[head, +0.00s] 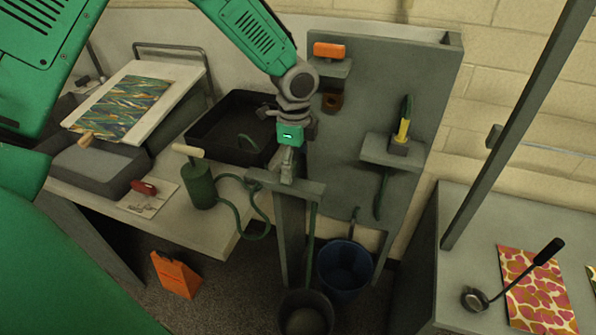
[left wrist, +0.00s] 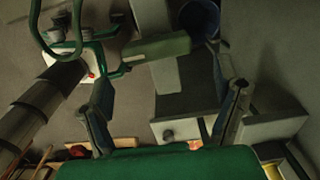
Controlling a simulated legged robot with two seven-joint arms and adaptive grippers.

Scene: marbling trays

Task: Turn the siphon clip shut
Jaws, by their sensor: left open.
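My left gripper (head: 288,168) points down over the grey crosspiece (head: 311,190) of a post in the head view. Its fingers hide part of the crosspiece, and I cannot make out the siphon clip there. In the left wrist view the two fingers (left wrist: 168,88) are spread with nothing between the tips. A green bar (left wrist: 155,47), possibly the clip's lever, lies beyond them, apart from both fingers as far as I can tell. A green hose (head: 265,222) curls from the green canister (head: 201,187) toward the crosspiece. My right gripper is not in view.
A black tray (head: 207,141) stands left of the post. A grey upright panel (head: 345,155) with small shelves stands behind it. A dark bucket (head: 306,312) and a blue bucket (head: 345,268) are below. A ladle (head: 515,275) lies on the right bench.

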